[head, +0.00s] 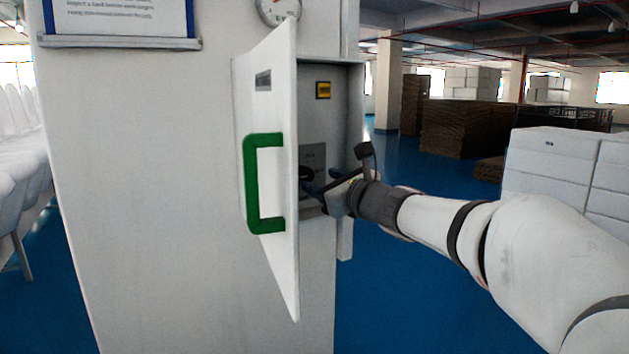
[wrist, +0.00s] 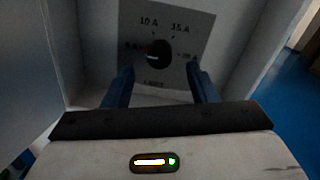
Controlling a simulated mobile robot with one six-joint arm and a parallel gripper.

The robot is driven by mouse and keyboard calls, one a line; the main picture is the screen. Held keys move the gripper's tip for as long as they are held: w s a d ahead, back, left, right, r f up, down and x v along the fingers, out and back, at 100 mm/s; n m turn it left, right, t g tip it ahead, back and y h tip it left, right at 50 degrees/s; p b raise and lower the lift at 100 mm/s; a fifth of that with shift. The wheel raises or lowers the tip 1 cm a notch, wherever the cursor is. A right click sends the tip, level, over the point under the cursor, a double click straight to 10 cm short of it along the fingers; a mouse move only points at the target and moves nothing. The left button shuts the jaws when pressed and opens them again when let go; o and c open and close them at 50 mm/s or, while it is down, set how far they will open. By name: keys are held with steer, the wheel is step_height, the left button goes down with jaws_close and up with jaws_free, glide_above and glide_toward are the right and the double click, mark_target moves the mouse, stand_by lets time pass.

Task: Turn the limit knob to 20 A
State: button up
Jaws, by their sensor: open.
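The black limit knob (wrist: 158,54) sits on a grey plate (wrist: 190,20) inside an open wall box. Around it are labels that read about 5 A at left, 10 A, 15 A, and a partly hidden one at right. A small reddish mark shows at the knob's left, near the 5 A label; its exact pointing is hard to tell. My gripper (wrist: 162,80) is open, its two blue fingers apart below and to either side of the knob, holding nothing. In the head view my gripper (head: 322,186) reaches into the box, and the knob (head: 306,173) is partly hidden.
The box door (head: 272,110) with a green handle (head: 250,185) stands open on the left, close to my gripper. The box walls (head: 350,105) enclose the plate. Open blue floor (head: 400,290) lies right of the column.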

mark_target(309, 175)
steer(key=x, duration=0.5)
steer(key=shift+w+a, duration=0.1)
steer(key=c, duration=0.9)
steer(key=shift+c, duration=0.4)
